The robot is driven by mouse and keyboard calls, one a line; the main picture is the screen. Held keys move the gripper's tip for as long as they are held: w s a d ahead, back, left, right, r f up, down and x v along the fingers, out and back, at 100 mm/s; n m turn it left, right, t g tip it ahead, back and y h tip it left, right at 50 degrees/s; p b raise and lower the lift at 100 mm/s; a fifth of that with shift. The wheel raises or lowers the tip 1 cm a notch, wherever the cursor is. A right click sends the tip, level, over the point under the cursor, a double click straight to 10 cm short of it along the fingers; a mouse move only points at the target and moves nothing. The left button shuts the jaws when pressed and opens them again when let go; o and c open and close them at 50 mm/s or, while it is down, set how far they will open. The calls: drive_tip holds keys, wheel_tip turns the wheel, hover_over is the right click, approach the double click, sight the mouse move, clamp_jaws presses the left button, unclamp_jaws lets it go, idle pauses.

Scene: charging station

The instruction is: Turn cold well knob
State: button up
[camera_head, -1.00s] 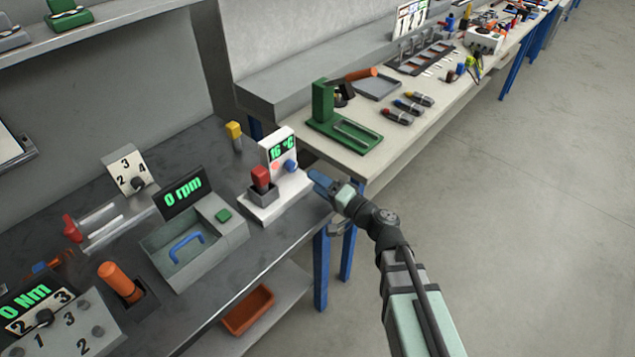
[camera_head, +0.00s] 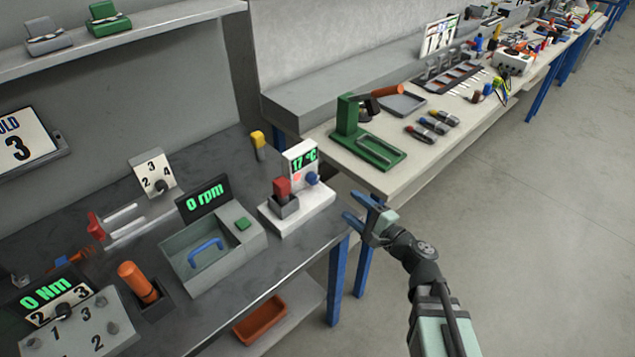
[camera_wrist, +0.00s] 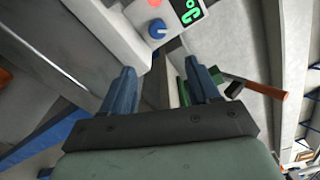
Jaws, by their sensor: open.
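The white temperature station (camera_head: 303,207) stands on the dark bench with a green "17 °C" display (camera_head: 304,159). Its blue knob (camera_head: 312,178) sits below the display, with a small red-orange mark to its left. In the wrist view the blue knob (camera_wrist: 157,29) shows on the white panel, ahead of my fingers. A red block (camera_head: 282,188) stands in a grey holder on the station's base. My gripper (camera_head: 361,207) is open and empty, to the right of the station and apart from the knob. In the wrist view its two blue fingers (camera_wrist: 161,86) are spread.
The grey box with a blue handle (camera_head: 206,250) and "0 rpm" display stands left of the station. A yellow-topped post (camera_head: 259,144) is behind it. A green stand (camera_head: 366,140) is on the light bench behind my gripper. Open floor lies to the right.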

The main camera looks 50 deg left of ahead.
sight(316, 181)
drive_tip(key=a+m, duration=0.8)
drive_tip(key=a, duration=0.1)
drive_tip(key=a+m, duration=0.4)
drive_tip(key=shift+s+a+g, duration=0.3)
drive_tip(key=shift+s+a, duration=0.05)
idle(0.3)
drive_tip(key=shift+c, duration=0.3)
drive_tip(key=c, duration=1)
drive_tip(key=shift+n, duration=3.1)
